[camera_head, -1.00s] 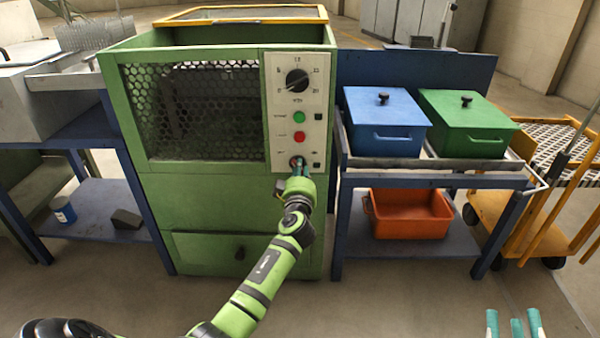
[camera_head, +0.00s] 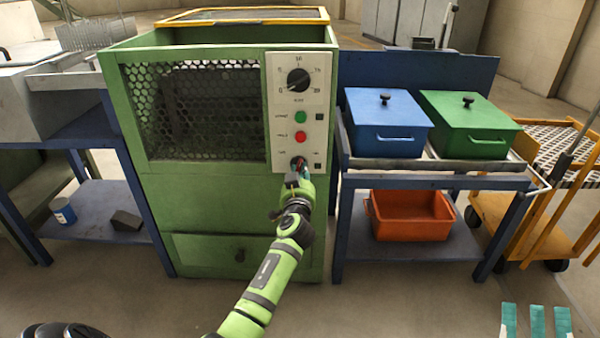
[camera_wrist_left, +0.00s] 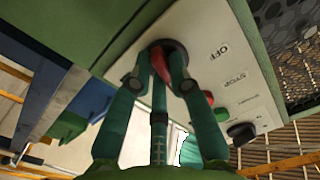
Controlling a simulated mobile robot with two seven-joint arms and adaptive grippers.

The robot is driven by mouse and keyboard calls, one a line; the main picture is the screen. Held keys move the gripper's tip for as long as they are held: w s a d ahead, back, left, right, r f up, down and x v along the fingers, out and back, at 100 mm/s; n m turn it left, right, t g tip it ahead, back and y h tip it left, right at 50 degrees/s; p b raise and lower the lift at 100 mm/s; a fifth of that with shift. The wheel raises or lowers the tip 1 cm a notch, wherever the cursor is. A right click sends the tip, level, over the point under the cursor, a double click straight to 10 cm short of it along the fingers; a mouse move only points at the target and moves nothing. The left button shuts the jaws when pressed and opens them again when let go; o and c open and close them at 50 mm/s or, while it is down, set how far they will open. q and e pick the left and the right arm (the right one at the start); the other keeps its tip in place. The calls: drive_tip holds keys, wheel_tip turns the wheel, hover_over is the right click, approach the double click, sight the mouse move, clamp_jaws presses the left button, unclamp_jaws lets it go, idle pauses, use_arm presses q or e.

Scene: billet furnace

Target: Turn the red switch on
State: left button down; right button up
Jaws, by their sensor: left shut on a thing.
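The red switch (camera_wrist_left: 160,64) sits in a dark round socket on the white control panel (camera_head: 283,87) of the green furnace, near the printed OFF label. It is mostly hidden by my fingers in the head view. My left gripper (camera_head: 299,168) is at the bottom of the panel. In the left wrist view, its teal fingers (camera_wrist_left: 160,58) are closed around the switch, which looks tilted. My right gripper (camera_head: 537,318) shows only as fingertips at the bottom right edge. They are spread apart and empty, away from the furnace.
Above the switch are a red button (camera_head: 300,136), a green button (camera_head: 300,117) and a black dial (camera_head: 298,80). A blue box (camera_head: 386,120) and a green box (camera_head: 468,122) stand on the right bench, with an orange bin (camera_head: 411,222) below.

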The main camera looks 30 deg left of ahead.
use_arm(q)
drive_tip(key=shift+a+m+p, duration=0.15)
drive_tip(key=shift+m+p, duration=0.35)
drive_tip(key=shift+m, duration=2.5)
use_arm(e)
drive_tip(key=w+d+f+m+g+h, duration=0.1)
drive_tip(key=w+f+g+h, duration=0.1)
drive_tip(key=f, duration=0.3)
drive_tip(key=shift+w+f+g+h, duration=0.3)
drive_tip(key=shift+w+g+h, duration=0.1)
drive_tip(key=shift+w+g, duration=0.15)
drive_tip(key=shift+w+f, duration=0.1)
use_arm(q)
drive_tip(key=c, duration=1.1)
unclamp_jaws()
drive_tip(key=shift+c, duration=0.2)
drive_tip(key=shift+s, duration=0.1)
drive_tip(key=v, duration=1.2)
